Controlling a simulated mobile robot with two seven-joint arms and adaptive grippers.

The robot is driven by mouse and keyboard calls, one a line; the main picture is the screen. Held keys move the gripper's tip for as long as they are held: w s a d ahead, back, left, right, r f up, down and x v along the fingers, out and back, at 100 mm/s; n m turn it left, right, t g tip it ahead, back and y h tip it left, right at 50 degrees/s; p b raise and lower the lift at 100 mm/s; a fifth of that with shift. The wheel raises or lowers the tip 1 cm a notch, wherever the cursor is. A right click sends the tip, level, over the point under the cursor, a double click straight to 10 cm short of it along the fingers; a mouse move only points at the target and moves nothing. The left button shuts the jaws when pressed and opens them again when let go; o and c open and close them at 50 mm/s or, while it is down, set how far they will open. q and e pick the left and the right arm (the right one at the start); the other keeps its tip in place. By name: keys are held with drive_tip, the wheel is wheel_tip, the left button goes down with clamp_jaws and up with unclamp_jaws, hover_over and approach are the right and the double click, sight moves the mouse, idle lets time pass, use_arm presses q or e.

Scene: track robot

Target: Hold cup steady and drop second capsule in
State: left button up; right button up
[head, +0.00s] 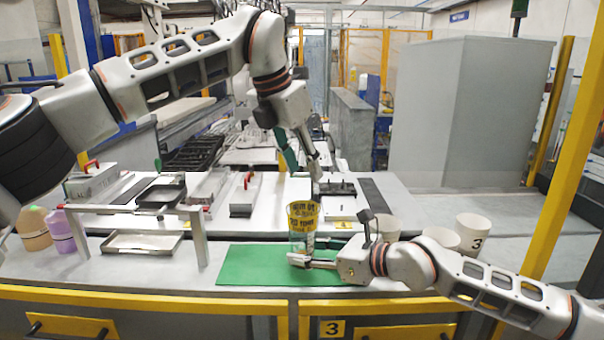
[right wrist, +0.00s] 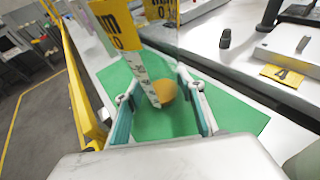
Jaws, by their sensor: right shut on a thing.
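A clear cup (head: 301,240) with a yellow printed band stands upright over the green mat (head: 248,262). My right gripper (head: 308,252) is shut around the cup's lower part from the right. In the right wrist view the cup (right wrist: 122,45) stands between the two teal-padded fingers, with a white scale strip down its side. A rounded orange thing (right wrist: 166,91), seemingly a capsule, shows at the cup's bottom. My left gripper (head: 304,168) is above the cup, pointing down, its fingers spread apart. I see no capsule between them.
Several white cups, one marked 3 (head: 473,230), stand right of the mat behind my right arm. A metal frame (head: 198,236) with a tray (head: 142,243) is to the left. Purple (head: 62,230) and tan bottles stand at the far left. The mat's left part is clear.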

idle(0.3)
drive_tip(key=o, duration=1.3)
